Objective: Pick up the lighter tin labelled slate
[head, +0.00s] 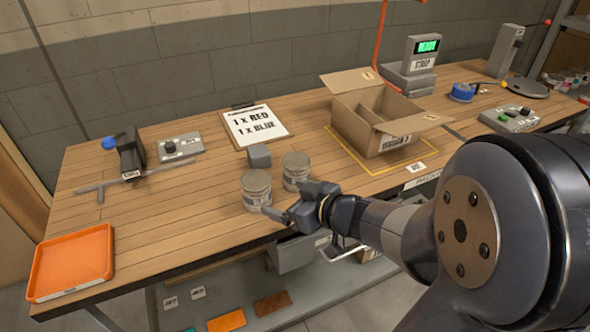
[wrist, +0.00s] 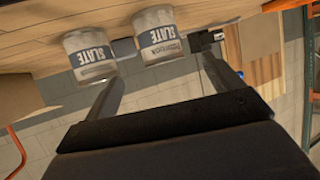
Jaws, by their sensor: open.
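Two grey tins stand side by side near the front edge of the workbench. The front-left tin (head: 256,191) and the back-right tin (head: 295,171) look nearly the same in shade and size. In the wrist view both the left tin (wrist: 90,55) and the right tin (wrist: 158,37) have a label reading SLATE. Which is lighter I cannot tell. My gripper (head: 296,202) is open and empty at the bench's front edge, close to both tins. In the wrist view its fingers (wrist: 160,85) are spread apart, with the tins beyond them and nothing between.
A grey block (head: 259,156) stands just behind the tins. An order board (head: 256,124) reads 1 x RED, 1 x BLUE. An open cardboard box (head: 372,120) stands to the right, and an orange tray (head: 72,262) is at far left.

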